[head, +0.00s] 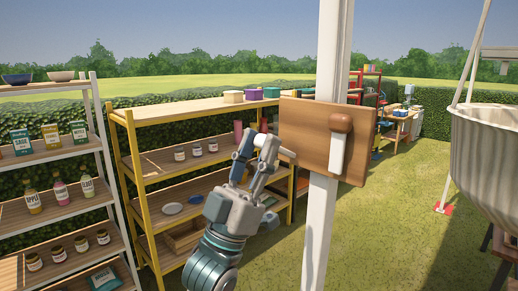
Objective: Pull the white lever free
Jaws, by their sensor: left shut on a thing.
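A wooden board (298,132) is fixed to a white post (325,225) right of centre. On its front hangs a lever with a white shaft (337,155) and a brown rounded top. My left gripper (264,150) is left of the board, apart from that brown-topped lever. It is shut on a pale piece (287,153) that sticks out toward the board's left edge. This looks like a white lever, but the fingers hide most of it, and I cannot tell whether it touches the board. My right gripper is not in view.
A yellow shelf (190,110) with jars and boxes stands behind my left arm. A white shelf (98,120) with bottles and bowls is at the far left. A large pale hanging tub (485,160) is at the right. Grass (400,230) lies open between post and tub.

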